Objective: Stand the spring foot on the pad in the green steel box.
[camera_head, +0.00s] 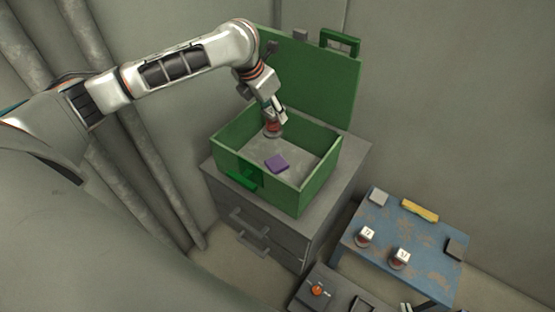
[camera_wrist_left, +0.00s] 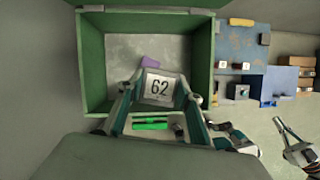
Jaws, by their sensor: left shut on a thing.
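The green steel box (camera_head: 283,194) stands open on a grey cabinet, its lid raised at the back. The purple pad (camera_head: 277,163) lies on the box floor; in the left wrist view the pad (camera_wrist_left: 149,61) is partly covered by the held piece. My left gripper (camera_head: 274,121) reaches into the box from above, shut on the spring foot (camera_head: 272,131), which shows a reddish-brown round base. The foot is over the box, behind the pad in the head view.
A worn blue table (camera_head: 372,251) stands right of the cabinet (camera_head: 226,190). It carries two white-topped round pieces (camera_head: 365,236) (camera_head: 399,258), a yellow bar (camera_head: 419,210) and small blocks. A grey surface with an orange knob (camera_head: 317,291) is in front. Box walls surround the held foot.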

